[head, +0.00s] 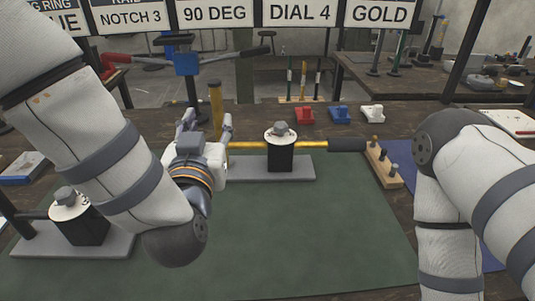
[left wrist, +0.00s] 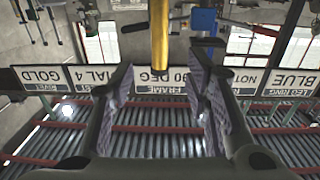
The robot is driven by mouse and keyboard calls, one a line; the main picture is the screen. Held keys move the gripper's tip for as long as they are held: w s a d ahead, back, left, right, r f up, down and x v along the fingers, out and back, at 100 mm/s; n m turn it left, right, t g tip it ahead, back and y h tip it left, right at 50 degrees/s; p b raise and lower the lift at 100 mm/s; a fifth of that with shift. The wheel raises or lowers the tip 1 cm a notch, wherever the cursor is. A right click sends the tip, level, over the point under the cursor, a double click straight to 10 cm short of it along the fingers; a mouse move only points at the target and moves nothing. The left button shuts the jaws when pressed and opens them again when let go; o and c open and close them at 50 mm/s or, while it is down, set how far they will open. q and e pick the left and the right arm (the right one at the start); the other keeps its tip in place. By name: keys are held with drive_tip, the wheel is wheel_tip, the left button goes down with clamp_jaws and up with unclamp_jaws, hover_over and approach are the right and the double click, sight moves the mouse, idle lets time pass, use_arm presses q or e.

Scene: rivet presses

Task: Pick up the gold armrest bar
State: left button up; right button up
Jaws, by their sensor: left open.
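An upright gold bar (head: 215,103) stands at the back of the bench, just beyond my left gripper (head: 207,123). Its lower part is hidden behind the gripper. In the left wrist view, the gold bar (left wrist: 160,35) hangs down from the top edge between the two spread fingers of my left gripper (left wrist: 163,75). The fingers are open and a gap shows on each side of the bar. A thin horizontal yellow rod (head: 248,146) with a black grip runs across the middle press (head: 281,152). My right arm shows at the right, but its gripper is out of view.
A second press (head: 77,220) stands at the front left. A wooden block with pegs (head: 383,163) is right of the green mat (head: 300,240). Red (head: 305,115), blue (head: 339,115) and white (head: 372,114) small parts lie behind. Signs (head: 299,13) hang above. The mat's middle is clear.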

sight(216, 105)
use_arm(q)
drive_tip(key=w, duration=1)
drive_tip(key=shift+w+d+f, duration=0.1)
drive_tip(key=shift+d+f, duration=0.1)
drive_tip(key=shift+f, duration=0.1)
clamp_jaws()
drive_tip(key=shift+r, duration=0.1)
